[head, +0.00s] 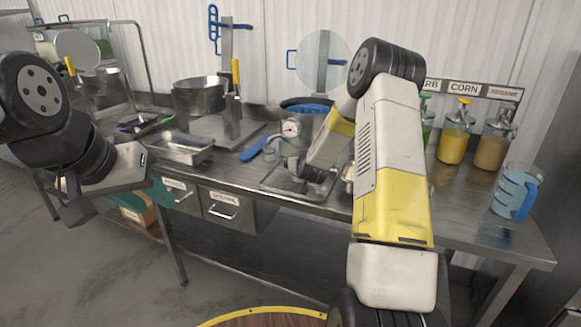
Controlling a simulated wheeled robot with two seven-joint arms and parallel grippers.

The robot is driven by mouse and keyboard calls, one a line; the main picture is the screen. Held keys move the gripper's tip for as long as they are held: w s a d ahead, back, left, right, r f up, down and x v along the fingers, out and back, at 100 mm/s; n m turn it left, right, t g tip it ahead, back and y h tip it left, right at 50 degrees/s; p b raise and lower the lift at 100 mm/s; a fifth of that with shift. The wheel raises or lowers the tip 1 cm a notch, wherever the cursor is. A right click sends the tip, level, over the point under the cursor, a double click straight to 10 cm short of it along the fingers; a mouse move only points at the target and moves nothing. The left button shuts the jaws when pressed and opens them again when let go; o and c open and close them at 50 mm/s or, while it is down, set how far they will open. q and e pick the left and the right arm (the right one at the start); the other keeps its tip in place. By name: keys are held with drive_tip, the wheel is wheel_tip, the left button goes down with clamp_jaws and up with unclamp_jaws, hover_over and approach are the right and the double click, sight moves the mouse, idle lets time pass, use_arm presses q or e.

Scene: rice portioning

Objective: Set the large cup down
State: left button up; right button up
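A large clear cup with a blue handle and blue markings (507,188) stands upright on the right end of the steel table, apart from both grippers. My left gripper (70,204) hangs at the left, in front of the table and far from the cup. I see nothing held in it, but its finger gap is not clear. My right arm crosses the middle of the head view and its hand reaches down near a steel tray. The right fingers (303,168) are small and partly hidden, so their state and any contact are unclear.
A dial gauge (291,128) is beside the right hand. Jars with yellow (453,146) and tan (490,153) contents stand behind the large cup. Some bare tabletop (459,209) is left of the cup.

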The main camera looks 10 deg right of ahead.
drive_tip(key=shift+w+f, duration=0.1)
drive_tip(key=shift+w, duration=0.15)
drive_tip(key=c, duration=1.6)
drive_tip(key=shift+o, duration=0.2)
